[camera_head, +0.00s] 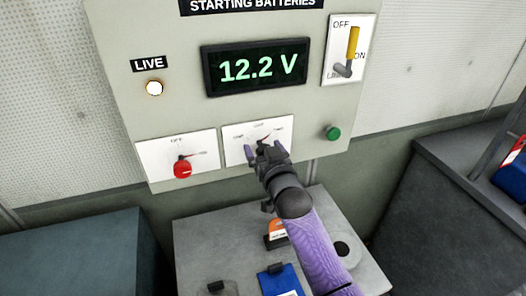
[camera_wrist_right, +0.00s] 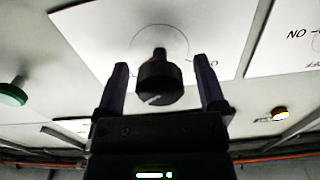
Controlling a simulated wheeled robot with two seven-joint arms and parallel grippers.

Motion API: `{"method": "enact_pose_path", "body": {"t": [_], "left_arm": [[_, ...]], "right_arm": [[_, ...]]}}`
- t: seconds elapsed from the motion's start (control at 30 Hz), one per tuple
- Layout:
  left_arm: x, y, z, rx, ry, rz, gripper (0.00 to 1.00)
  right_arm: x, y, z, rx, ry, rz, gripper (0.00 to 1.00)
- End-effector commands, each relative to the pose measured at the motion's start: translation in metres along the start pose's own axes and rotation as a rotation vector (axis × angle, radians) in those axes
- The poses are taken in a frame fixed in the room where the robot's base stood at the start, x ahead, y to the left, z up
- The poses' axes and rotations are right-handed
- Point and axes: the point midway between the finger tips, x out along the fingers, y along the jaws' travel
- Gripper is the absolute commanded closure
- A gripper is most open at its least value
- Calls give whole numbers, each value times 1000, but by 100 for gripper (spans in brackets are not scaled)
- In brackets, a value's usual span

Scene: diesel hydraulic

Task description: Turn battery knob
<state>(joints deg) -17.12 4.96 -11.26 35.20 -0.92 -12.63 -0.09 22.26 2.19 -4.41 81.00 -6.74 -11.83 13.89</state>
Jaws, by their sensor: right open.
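A black knob (camera_wrist_right: 158,78) with a pale line on its face stands out from a white dial plate in the right wrist view. In the head view this dial plate (camera_head: 235,152) is on the grey-green battery panel, and my right gripper (camera_head: 266,152) hides most of the knob. My right gripper (camera_wrist_right: 162,95) is open, with one finger on each side of the black knob. Small gaps show between fingers and knob, and I see no contact. A red knob (camera_head: 182,169) sits on the neighbouring white plate to the left. My left gripper is not in view.
The panel also holds a display (camera_head: 257,67) reading 12.2 V, a lit LIVE lamp (camera_head: 154,88), a green button (camera_head: 333,133) and a yellow-handled switch (camera_head: 353,43). Below stands a grey box (camera_head: 205,240) with blue and orange items on top. A dark bench is at right.

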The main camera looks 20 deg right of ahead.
Motion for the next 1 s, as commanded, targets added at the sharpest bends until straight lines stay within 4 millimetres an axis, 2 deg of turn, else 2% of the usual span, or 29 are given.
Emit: {"method": "enact_pose_path", "body": {"t": [0.3,0.7,0.73,1.0], "left_arm": [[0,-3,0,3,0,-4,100],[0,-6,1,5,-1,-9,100],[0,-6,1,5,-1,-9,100],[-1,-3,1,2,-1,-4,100]], "right_arm": [[4,0,0,0,-1,0,12],[3,0,0,0,-2,0,97],[3,0,0,1,-2,0,100],[3,0,0,-31,-3,0,100]]}}
